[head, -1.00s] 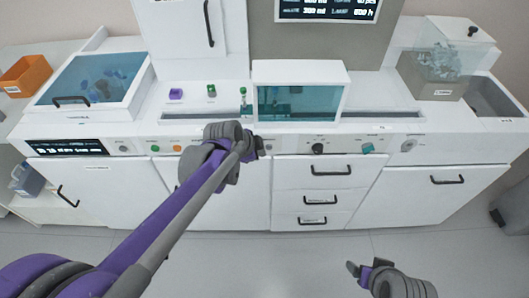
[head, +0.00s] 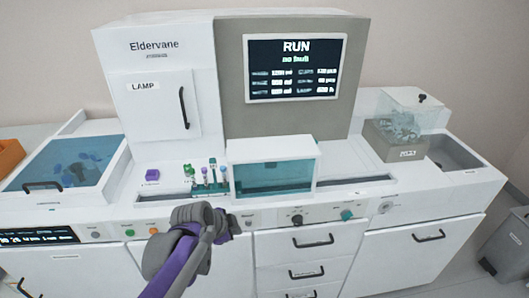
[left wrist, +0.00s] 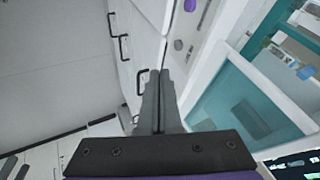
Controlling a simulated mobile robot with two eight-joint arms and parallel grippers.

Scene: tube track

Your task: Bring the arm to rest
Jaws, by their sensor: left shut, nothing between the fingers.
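My left gripper (head: 240,222) is shut and empty, held in front of the machine's front panel, below the worktop. In the left wrist view its two fingers (left wrist: 160,75) lie together with nothing between them. My right gripper is not in view. Several tubes with coloured caps (head: 212,178) stand upright on the worktop just left of the teal-windowed box (head: 272,170). My left gripper is apart from them.
The white machine (head: 160,70) has a screen (head: 293,68) reading RUN. A purple block (head: 152,175) sits left of the tubes. A clear-lidded bin (head: 402,125) stands right. Drawer handles (head: 313,241) stick out below. A grey bin (head: 508,250) stands at far right.

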